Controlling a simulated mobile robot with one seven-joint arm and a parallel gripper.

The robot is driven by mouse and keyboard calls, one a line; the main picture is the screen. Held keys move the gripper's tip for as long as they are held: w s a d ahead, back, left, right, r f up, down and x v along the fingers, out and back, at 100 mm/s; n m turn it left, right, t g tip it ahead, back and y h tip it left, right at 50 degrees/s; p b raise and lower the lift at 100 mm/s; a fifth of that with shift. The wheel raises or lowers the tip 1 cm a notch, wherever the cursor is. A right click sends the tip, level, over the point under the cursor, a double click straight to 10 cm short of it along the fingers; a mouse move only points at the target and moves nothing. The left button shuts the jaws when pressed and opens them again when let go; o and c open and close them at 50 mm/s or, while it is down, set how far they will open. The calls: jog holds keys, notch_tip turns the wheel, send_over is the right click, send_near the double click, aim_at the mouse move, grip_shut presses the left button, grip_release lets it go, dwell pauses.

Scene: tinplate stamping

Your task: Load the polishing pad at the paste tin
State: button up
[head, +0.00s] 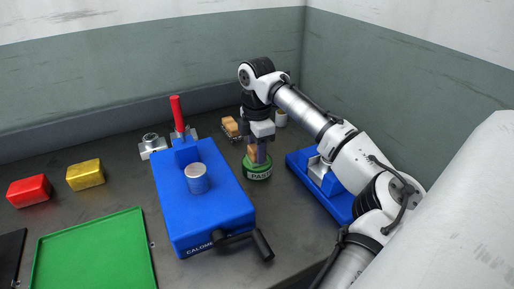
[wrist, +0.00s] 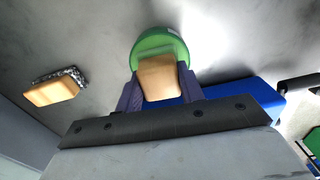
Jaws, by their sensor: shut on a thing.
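The paste tin (head: 258,174) is a round green tin with a dark label band, standing on the bench right of the blue machine. My gripper (head: 260,154) points down over it, shut on a tan block, the polishing pad (head: 252,152). In the wrist view the pad (wrist: 159,76) sits between the two dark fingers of my gripper (wrist: 158,90), with the green tin (wrist: 160,42) directly behind it. The pad's lower end is at the tin's top; I cannot tell whether it touches the paste.
A blue machine (head: 206,225) with a grey cylinder (head: 197,179) and crank stands left of the tin. A blue-based fixture (head: 330,195) is to the right. Behind are a tan-topped wire brush (head: 231,127) and a small pot (head: 281,118). Red (head: 28,191) and yellow blocks (head: 85,174) lie far left.

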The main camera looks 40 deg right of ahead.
notch_tip(320, 180, up, 7)
jog(key=p, duration=0.7)
dwell(0.3)
dwell(0.8)
